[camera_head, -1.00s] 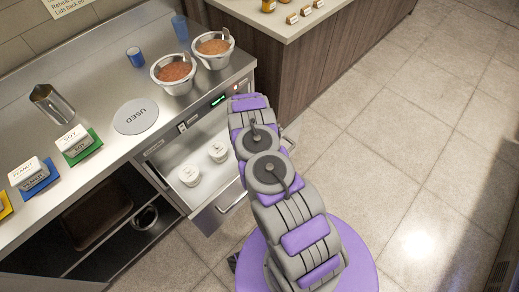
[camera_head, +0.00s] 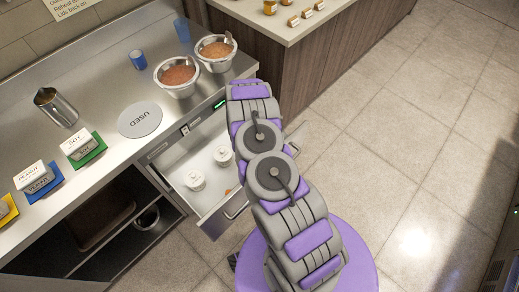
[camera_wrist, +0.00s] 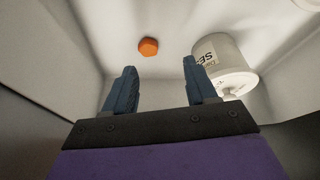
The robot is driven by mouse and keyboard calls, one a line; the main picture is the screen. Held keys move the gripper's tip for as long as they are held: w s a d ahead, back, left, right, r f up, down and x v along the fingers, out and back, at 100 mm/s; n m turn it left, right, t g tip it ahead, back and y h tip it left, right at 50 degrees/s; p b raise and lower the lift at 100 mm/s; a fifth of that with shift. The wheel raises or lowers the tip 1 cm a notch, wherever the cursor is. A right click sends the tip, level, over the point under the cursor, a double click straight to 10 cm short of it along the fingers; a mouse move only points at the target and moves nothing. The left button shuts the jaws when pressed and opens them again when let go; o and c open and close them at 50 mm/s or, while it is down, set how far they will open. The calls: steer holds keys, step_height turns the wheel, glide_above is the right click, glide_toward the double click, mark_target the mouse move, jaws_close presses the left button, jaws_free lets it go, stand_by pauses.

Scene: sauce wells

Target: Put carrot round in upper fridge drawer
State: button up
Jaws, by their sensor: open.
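The carrot round (camera_wrist: 148,47) is a small orange piece on the white floor of the open fridge drawer (camera_head: 214,222). In the wrist view it is beyond my fingertips, slightly left of the middle of the gap. In the head view only a small orange bit of it (camera_head: 228,190) shows beside my arm. My gripper (camera_wrist: 160,68) is open and empty, reaching into the drawer, with the carrot round apart from both fingers. In the head view my arm hides the gripper. A white labelled tub (camera_wrist: 222,65) is close by my right finger.
Two white tubs stand in the drawer, the nearer one (camera_head: 195,180) to the left. The steel counter (camera_head: 105,95) above holds two bowls of orange food, blue cups, a steel jug (camera_head: 56,107) and a grey USED disc (camera_head: 139,120). An open dark compartment (camera_head: 110,220) is left of the drawer.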

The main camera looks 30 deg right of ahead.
steer(key=w+a+r+n+t+y, duration=0.1)
steer(key=w+a+r+y, duration=0.1)
steer(key=a+r, duration=0.55)
steer(key=w+a+r+n+t+y, duration=0.1)
steer(key=w+a+r+y, duration=0.3)
steer(key=r, duration=0.6)
steer(key=s+a+r+n, duration=0.1)
steer(key=s+a+r, duration=0.15)
steer(key=r, duration=0.25)
steer(key=s+a+r+n+g+y, duration=0.1)
steer(key=s+a+r+n, duration=0.1)
steer(key=a+r, duration=0.3)
steer(key=s+a+r+n, duration=0.1)
steer(key=s+a+r, duration=0.1)
steer(key=r, duration=0.4)
steer(key=s+r+n+g, duration=0.3)
steer(key=s+r+n, duration=0.1)
steer(key=s+r, duration=1.1)
steer(key=s+d+r+g+h, duration=0.1)
steer(key=s+d, duration=0.3)
steer(key=s, duration=0.7)
steer(key=s+d+r+n+g+h, duration=0.1)
steer(key=s+d+r+h, duration=0.1)
steer(key=s, duration=0.9)
steer(key=shift+s+d+p, duration=0.15)
steer(key=shift+d+p, duration=0.2)
steer(key=shift+d, duration=0.5)
